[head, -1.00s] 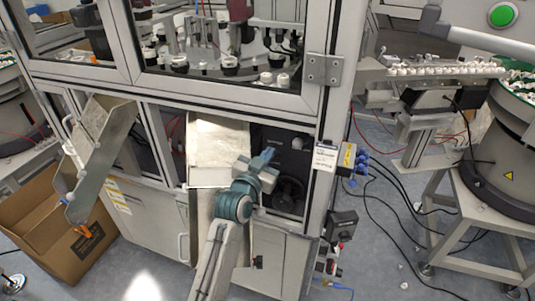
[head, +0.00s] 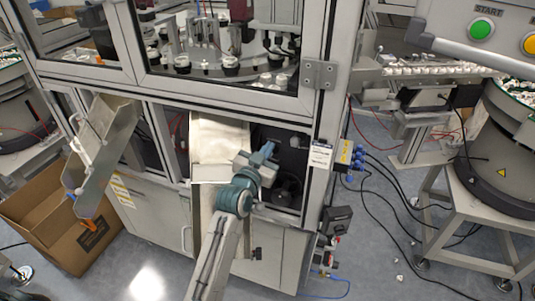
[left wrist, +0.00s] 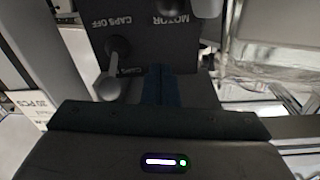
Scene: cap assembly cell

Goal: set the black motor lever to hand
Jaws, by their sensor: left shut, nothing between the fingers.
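The dark control panel (head: 268,135) sits in the recess of the machine's lower front. In the left wrist view the panel (left wrist: 140,45) carries the upside-down words "MOTOR" and "CAPS OFF". A lever with a rounded grey end (left wrist: 110,85) sits by the "CAPS" lettering. Another pale rounded knob (left wrist: 206,7) is cut off by the top edge near "MOTOR"; its lever and setting cannot be made out. My left gripper (head: 265,152) is at the recess opening, in front of the panel. Its fingers (left wrist: 162,80) are shut and empty. My right gripper is out of view.
A pale chute (head: 217,140) stands left of the panel. A frame post (head: 322,170) with a label bounds the recess on the right. Blue-ended cables (head: 365,155) hang beyond it. An open cardboard box (head: 60,235) stands on the floor at left.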

